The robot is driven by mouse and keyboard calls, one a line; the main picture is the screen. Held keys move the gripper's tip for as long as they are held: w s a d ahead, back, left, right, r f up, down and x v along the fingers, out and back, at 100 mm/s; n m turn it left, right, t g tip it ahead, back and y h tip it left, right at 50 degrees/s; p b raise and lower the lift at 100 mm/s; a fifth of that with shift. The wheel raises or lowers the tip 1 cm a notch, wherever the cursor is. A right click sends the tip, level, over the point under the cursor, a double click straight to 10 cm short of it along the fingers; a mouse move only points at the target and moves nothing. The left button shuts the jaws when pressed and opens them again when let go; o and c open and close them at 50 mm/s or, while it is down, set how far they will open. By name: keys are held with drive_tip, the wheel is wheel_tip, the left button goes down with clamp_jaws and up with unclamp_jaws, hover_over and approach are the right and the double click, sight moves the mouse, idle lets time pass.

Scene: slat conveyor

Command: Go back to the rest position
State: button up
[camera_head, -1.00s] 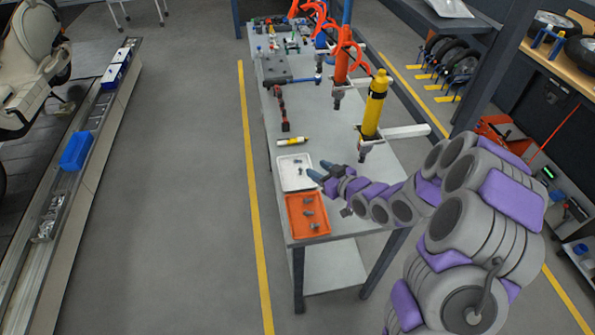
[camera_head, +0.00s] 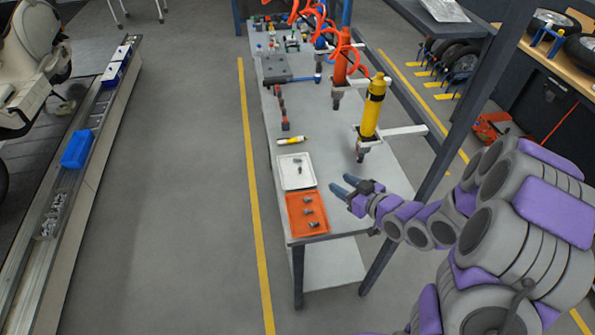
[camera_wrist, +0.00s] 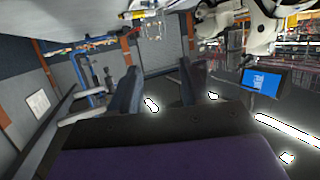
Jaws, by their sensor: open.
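My gripper (camera_head: 341,186) is open, its two dark blue fingers apart with nothing between them. It hangs over the right part of the grey workbench (camera_head: 345,220), just right of the trays in the head view. In the wrist view my gripper (camera_wrist: 155,85) also shows spread and empty fingers. An orange tray (camera_head: 290,224) holds several small dark bolts. A white tray (camera_head: 286,180) behind it holds a small dark part.
Yellow (camera_head: 372,108) and red (camera_head: 340,68) hanging tools stand over the bench. A yellow-and-black tool (camera_head: 292,141) lies on it. A dark post (camera_head: 450,135) rises to the right. The conveyor (camera_head: 60,245) with a blue bin (camera_head: 76,149) is at left; the floor between (camera_head: 185,200) is clear.

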drive_tip(key=s+d+r+m+g+h, duration=0.45)
drive_tip(key=s+d+h, duration=0.45)
drive_tip(key=d+h, duration=0.3)
drive_tip(key=s+a+r+m+g+y, duration=0.1)
drive_tip(key=s+a+r+m+g, duration=0.1)
drive_tip(key=s, duration=1.1)
drive_tip(key=s+a+r+m+g+y, duration=0.1)
drive_tip(key=s+a+r+g, duration=0.3)
drive_tip(key=s, duration=1)
wheel_tip(320, 180, up, 3)
drive_tip(key=shift+r+m+g, duration=0.15)
drive_tip(key=shift+m+g, duration=0.4)
drive_tip(key=shift+g, duration=0.4)
